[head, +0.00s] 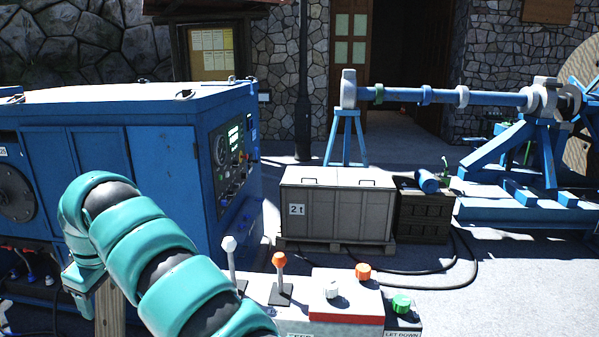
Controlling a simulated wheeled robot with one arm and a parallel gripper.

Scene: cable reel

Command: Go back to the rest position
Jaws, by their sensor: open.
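My teal and black arm reaches in from the bottom and bends over at the left. My gripper (82,292) hangs at its end, pointing down in front of the blue machine cabinet (160,150). It is open, with nothing seen in it; its fingertips are small and hard to make out. A control console (290,318) stands at the bottom centre, right of my gripper and apart from it. It carries a white-knobbed lever (231,262), an orange-knobbed lever (280,275), and orange (363,272), white (331,290) and green (401,303) buttons. My arm hides part of its left side.
A grey crate (335,208) marked "2 t" stands on a pallet beyond the console, beside a dark crate (425,215). A blue shaft (440,96) rests on a stand and reel frame (540,150) at right. Black cable (462,262) lies on the ground. The right foreground is clear.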

